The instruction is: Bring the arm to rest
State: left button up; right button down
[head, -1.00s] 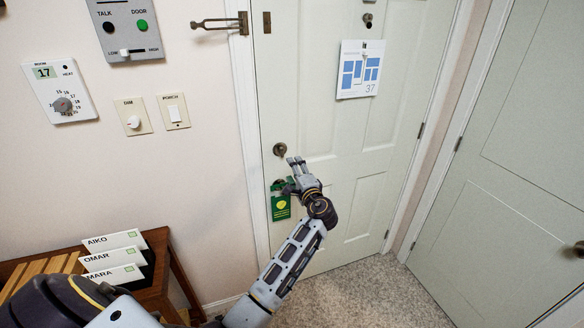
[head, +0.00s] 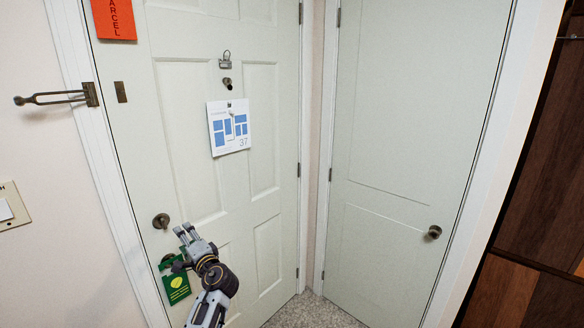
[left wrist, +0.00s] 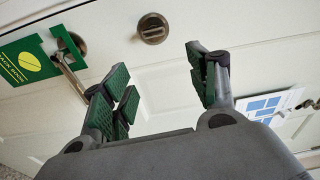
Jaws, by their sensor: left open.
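My left gripper (head: 186,236) is open and empty in front of the white door (head: 205,190), just below and right of the round door lock (head: 161,221). In the left wrist view its spread green-padded fingers (left wrist: 160,82) have nothing between them, and the round lock (left wrist: 153,28) shows beyond them. A green door hanger (head: 178,289) hangs on the door handle, left of the gripper and apart from its fingertips. The hanger (left wrist: 24,62) and handle (left wrist: 66,68) also show at the left wrist view's left. My right gripper is not in view.
A blue-and-white sheet (head: 229,127) hangs on the door, with an orange parcel card (head: 114,18) at top left. A metal door guard (head: 55,97) sticks out at the left. A second door (head: 400,150) and dark wood panels (head: 540,200) stand right.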

pick_arm(q)
jog(key=w+d+f+t+h, duration=0.1)
jog(key=w+d+f+h, duration=0.3)
jog(key=f, duration=0.5)
jog(key=w+d+f+h, duration=0.2)
jog(key=d+f+h, duration=0.4)
jog(key=f, duration=0.4)
jog(key=s+d+f+n+g+h, duration=0.2)
jog(key=s+f, duration=0.3)
jog(key=f, duration=0.7)
jog(key=s+d+f+n+g+h, duration=0.15)
jog(key=s+f, duration=0.25)
jog(key=f, duration=0.8)
jog(key=s+a+f+n+g, duration=0.1)
jog(key=s+f+g, duration=0.1)
jog(key=s+f, duration=1)
jog(key=s+a+f+n+g, duration=0.1)
jog(key=s+f+g, duration=0.2)
jog(key=s+f, duration=0.95)
jog(key=s+a+f+g, duration=0.2)
jog(key=s, duration=1.4)
jog(key=s+a+f+g, duration=0.2)
jog(key=s+f, duration=0.1)
jog(key=s, duration=1.4)
jog(key=shift+f+y, duration=0.15)
jog(key=shift+y, duration=0.2)
